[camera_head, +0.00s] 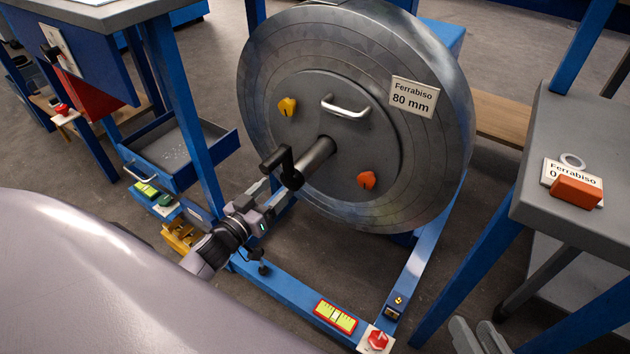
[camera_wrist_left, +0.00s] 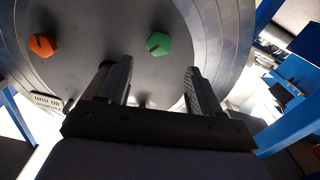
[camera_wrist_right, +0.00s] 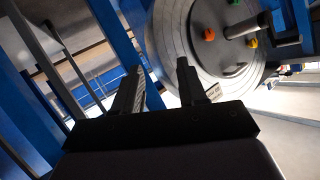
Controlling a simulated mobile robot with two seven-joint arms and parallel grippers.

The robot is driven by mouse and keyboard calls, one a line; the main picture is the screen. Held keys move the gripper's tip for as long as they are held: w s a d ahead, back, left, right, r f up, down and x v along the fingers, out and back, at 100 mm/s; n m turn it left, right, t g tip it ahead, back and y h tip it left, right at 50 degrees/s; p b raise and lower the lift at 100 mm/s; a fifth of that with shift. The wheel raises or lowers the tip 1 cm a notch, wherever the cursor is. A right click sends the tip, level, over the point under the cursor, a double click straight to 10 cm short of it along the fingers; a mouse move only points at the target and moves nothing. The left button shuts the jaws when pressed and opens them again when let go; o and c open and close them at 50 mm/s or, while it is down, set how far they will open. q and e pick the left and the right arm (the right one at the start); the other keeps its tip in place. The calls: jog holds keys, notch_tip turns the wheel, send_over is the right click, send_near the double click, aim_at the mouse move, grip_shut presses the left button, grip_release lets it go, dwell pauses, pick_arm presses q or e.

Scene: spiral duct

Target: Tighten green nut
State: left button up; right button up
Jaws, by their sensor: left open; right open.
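The green nut (camera_wrist_left: 158,43) sits on the grey face of the large metal disc. In the left wrist view it lies beyond the fingertips, between the two fingers. It also shows at the top edge of the right wrist view (camera_wrist_right: 233,2); in the head view I cannot see it. My left gripper (camera_head: 270,195) is open and empty, in front of the lower left of the disc (camera_head: 440,150), below the black crank (camera_head: 285,167). My right gripper (camera_head: 481,338) is open and empty, low at the bottom edge of the head view, away from the disc.
A yellow nut (camera_head: 287,107), an orange nut (camera_head: 366,180) and a handle (camera_head: 345,107) are on the disc face. A central shaft (camera_head: 318,155) sticks out. The blue frame (camera_head: 290,290) runs below. A grey table (camera_head: 590,130) stands right; a blue tray (camera_head: 180,150) is left.

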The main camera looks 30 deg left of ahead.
pick_arm(q)
jog(key=w+b, duration=0.2)
jog(key=w, duration=0.5)
jog(key=shift+w+d+f+b, duration=0.2)
jog(key=shift+w+d+b, duration=0.15)
jog(key=shift+w+d, duration=0.1)
jog(key=c, duration=1)
